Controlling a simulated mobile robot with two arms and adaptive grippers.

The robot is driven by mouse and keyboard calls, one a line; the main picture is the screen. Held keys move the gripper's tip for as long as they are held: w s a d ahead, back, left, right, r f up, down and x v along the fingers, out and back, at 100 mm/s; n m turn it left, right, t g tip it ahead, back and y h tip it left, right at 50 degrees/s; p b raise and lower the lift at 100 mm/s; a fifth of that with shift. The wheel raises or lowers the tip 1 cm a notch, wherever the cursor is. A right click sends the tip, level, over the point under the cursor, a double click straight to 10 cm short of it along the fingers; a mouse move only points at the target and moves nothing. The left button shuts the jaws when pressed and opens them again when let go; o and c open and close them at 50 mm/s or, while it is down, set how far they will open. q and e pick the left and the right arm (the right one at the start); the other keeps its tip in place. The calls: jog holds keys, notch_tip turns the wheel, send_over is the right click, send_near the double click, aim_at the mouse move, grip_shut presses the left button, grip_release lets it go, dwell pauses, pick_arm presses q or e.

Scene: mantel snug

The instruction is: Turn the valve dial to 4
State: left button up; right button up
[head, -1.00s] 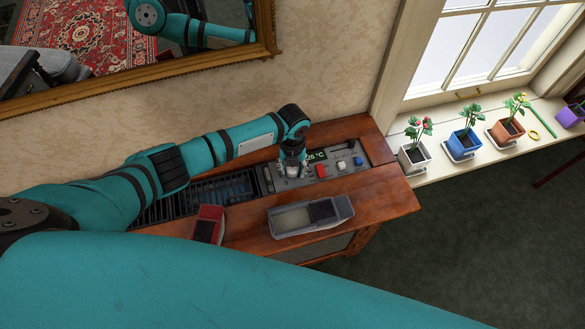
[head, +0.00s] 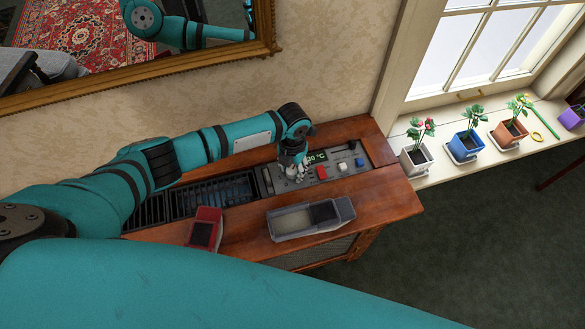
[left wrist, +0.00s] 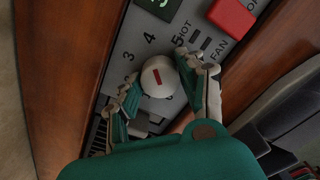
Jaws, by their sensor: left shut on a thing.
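The valve dial (left wrist: 158,77) is a round white knob with a red mark, on a grey control panel (head: 330,171) set in the wooden cabinet top. In the left wrist view the numbers 3, 4 and 5 show around it. The red mark stands nearly upright in that view, roughly toward the 4; the exact setting is hard to tell. My left gripper (left wrist: 155,70) is shut on the dial, one finger on each side. In the head view the left gripper (head: 291,172) hides the dial. My right gripper is not in view.
A red button (head: 322,172), a white knob (head: 343,166) and a blue button (head: 359,162) sit right of the dial. The display (head: 316,156) seems to read 30 °C. A grey tray (head: 290,221) and a red-and-black object (head: 206,229) lie in front. Potted plants line the windowsill.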

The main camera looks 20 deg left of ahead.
aim_at(293, 169)
pick_arm(q)
jog(key=shift+w, duration=0.1)
jog(key=o, duration=1.2)
jog(key=shift+r, duration=0.25)
notch_tip(293, 169, up, 12)
jog(key=shift+f, duration=0.2)
